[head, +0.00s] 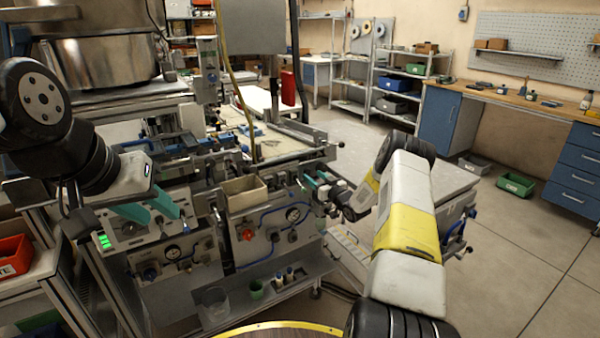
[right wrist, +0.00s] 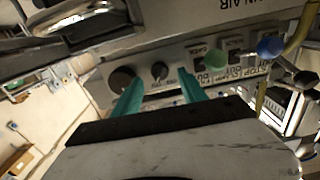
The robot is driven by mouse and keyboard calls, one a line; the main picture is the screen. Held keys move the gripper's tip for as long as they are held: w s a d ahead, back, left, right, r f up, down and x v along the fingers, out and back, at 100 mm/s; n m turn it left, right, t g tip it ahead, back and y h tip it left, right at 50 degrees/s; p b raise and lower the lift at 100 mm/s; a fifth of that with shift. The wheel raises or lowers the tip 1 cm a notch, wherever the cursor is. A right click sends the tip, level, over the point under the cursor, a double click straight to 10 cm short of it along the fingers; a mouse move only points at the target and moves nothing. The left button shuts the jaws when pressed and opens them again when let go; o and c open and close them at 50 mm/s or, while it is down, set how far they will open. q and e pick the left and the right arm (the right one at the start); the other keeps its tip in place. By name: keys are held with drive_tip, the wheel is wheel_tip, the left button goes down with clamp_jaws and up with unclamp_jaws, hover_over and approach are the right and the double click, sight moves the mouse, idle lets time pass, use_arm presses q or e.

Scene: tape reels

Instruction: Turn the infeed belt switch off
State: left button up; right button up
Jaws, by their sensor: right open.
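In the right wrist view a control panel (right wrist: 145,62) carries a large dark knob (right wrist: 122,79) and a smaller dark knob (right wrist: 160,70). In the head view my right gripper (head: 318,185) is at the machine's right end. My left gripper (head: 168,219) is open and empty in front of a panel with a green lit display (head: 104,241).
A green button (right wrist: 215,59) and a blue ball knob (right wrist: 269,47) are right of the knobs. A yellow hose (right wrist: 300,30) runs beside them. An open-topped bin (head: 243,190) sits on the machine front.

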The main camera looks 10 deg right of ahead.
sight(308, 172)
drive_tip(key=shift+x, duration=1.35)
clamp_jaws()
